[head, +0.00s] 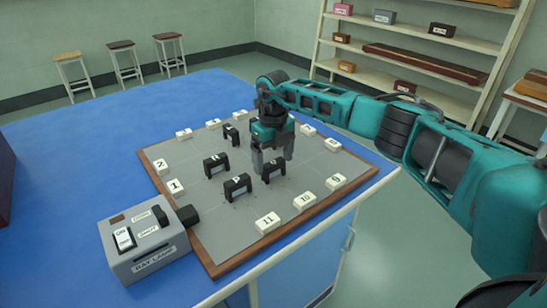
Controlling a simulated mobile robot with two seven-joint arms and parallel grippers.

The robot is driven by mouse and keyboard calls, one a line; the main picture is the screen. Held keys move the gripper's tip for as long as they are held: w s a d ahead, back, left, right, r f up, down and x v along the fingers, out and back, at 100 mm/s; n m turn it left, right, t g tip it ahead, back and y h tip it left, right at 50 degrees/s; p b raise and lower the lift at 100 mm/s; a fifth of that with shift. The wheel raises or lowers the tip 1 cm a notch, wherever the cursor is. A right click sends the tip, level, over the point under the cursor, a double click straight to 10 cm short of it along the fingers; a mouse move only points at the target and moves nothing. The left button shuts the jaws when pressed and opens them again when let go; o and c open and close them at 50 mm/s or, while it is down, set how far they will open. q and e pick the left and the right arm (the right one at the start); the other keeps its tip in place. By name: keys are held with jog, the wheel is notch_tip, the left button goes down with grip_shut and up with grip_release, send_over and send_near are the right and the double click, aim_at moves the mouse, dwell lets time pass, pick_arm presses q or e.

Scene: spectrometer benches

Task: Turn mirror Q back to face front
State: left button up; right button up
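Several black-framed mirrors stand upright on the grey board (215,235). One is at the front middle (237,187), one left of centre (215,165), one at the back (231,134) and one right of centre (273,172). Their top letters are too small to read, so I cannot tell which is mirror Q. My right gripper (273,163) points down close above or behind the mirror right of centre. Its fingers look apart, with no held thing visible between them. I cannot tell whether they touch that mirror. My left gripper is out of view.
White numbered blocks, such as 11 (268,223), line the board's edges. A grey ray lamp box (145,240) stands at its front left corner on the blue bench (60,170). Shelves (400,85) and stools (122,62) stand beyond.

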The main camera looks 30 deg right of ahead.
aim_at(274, 162)
jog(key=shift+o, duration=0.4)
jog(key=shift+r, duration=0.4)
notch_tip(274, 162, up, 12)
dwell(0.4)
